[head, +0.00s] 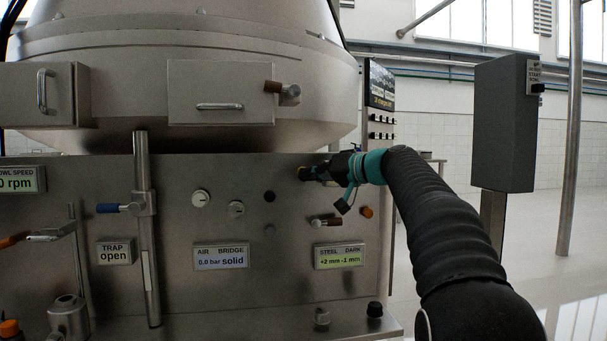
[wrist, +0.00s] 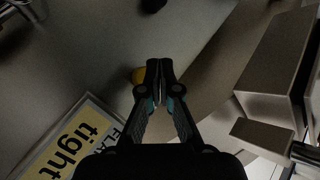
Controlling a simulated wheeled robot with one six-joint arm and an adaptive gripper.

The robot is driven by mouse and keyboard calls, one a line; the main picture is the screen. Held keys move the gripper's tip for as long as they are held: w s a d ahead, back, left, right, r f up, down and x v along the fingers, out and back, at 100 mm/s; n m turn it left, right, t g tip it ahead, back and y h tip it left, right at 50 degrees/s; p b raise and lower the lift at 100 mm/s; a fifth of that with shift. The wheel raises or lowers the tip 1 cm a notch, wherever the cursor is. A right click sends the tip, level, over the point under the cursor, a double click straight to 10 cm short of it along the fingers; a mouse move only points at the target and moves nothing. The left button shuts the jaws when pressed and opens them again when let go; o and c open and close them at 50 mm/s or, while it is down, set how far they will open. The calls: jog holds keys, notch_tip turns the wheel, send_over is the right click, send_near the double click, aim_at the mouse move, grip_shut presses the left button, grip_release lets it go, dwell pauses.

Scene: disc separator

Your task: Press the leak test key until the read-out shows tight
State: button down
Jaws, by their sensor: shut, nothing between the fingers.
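A yellow key (wrist: 138,75) shows beside the fingertips of my gripper (wrist: 160,66) in the wrist view, partly covered by them. I cannot tell whether they touch it or whether it is pushed in. The gripper's fingers are shut together with nothing between them. A read-out (wrist: 72,143) at the lower left of the wrist view says "tight"; its label begins "FLA" and the rest is hidden behind my gripper. In the head view my gripper (head: 305,173) is at the upper right of the steel front panel (head: 215,172), and the read-out cannot be made out there.
An "air bridge" display (head: 221,257) reads 0.0 bar solid. A grey box (head: 504,122) stands on a post at the right. Open floor lies beyond.

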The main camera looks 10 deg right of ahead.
jog(key=shift+w, duration=0.15)
jog(key=shift+w+p, duration=0.3)
jog(key=shift+w+p, duration=0.3)
jog(key=shift+w, duration=0.15)
dwell(0.7)
jog(key=shift+s, duration=0.1)
jog(key=shift+s+b, duration=0.8)
jog(key=s+b, duration=0.3)
jog(key=s, duration=0.2)
jog(key=shift+b, duration=0.3)
